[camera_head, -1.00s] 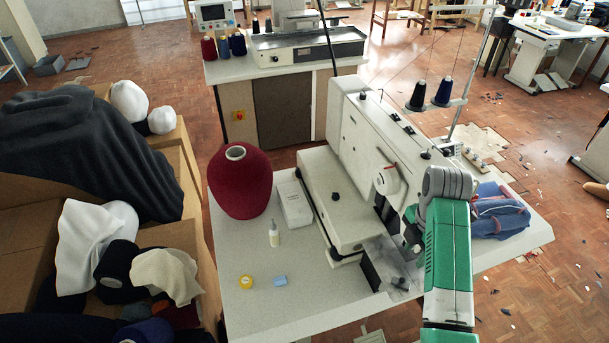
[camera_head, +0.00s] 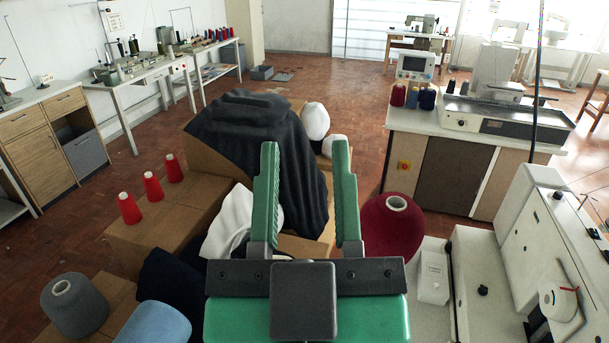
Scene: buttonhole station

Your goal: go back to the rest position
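My gripper (camera_head: 306,190) is in the lower middle of the head view, with two green fingers pointing up and away. The fingers stand wide apart and nothing is between them in the grip. Behind the gap, the dark grey cloth (camera_head: 262,130) and white fabric (camera_head: 232,220) show in the background. My gripper hides part of the boxes and the table's left end.
The buttonhole machine (camera_head: 540,220) is at right. Cardboard boxes (camera_head: 150,235) with red spools are at left. Open floor (camera_head: 330,85) lies behind.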

